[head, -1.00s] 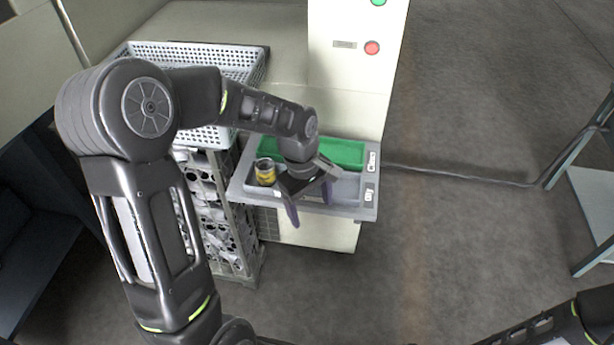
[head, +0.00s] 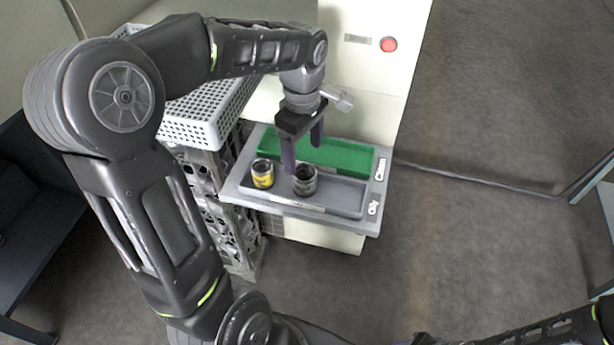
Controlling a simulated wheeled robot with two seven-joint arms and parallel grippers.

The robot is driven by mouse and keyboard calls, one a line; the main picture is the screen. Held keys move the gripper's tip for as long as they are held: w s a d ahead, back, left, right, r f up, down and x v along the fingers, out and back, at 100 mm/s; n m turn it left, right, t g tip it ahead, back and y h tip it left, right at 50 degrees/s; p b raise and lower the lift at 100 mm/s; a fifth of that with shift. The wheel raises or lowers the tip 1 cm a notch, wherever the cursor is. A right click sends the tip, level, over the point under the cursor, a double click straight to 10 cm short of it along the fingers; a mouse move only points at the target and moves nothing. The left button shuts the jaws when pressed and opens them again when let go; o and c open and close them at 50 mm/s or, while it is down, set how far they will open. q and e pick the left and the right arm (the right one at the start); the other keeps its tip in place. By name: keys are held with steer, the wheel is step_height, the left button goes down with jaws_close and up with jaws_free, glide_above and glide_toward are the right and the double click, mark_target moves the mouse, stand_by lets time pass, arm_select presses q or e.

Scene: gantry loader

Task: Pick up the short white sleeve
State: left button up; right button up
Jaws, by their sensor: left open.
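My left gripper (head: 303,160) is open and empty, its fingers pointing down over the tray station. Just below the fingers, a short dark grey sleeve (head: 305,183) with a paler band stands upright in the grey compartment marked Oily (head: 345,196). I cannot tell whether its band is white. One finger overlaps its rim in the picture; I cannot tell whether they touch. A second short sleeve (head: 263,176), with a yellow band, stands to its left in the same compartment. No plainly white sleeve shows. My right arm enters at the bottom right; its gripper is not visible.
Behind is an empty green compartment (head: 340,156) marked Clean. A pale cabinet with a red button (head: 389,44) rises behind the trays. A light perforated crate (head: 205,115) sits on a rack at left, partly behind my left arm. The floor at right is open, with a cable across it.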

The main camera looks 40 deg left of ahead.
mark_target(305, 172)
arm_select(q)
steer(key=shift+w+f, duration=0.1)
steer(key=shift+f, duration=1.25)
step_height(305, 172, down, 5)
steer(key=shift+d+f+p, duration=0.1)
steer(key=shift+f+p, duration=0.05)
steer(key=shift+p, duration=0.4)
steer(key=shift+c, duration=0.4)
jaws_close()
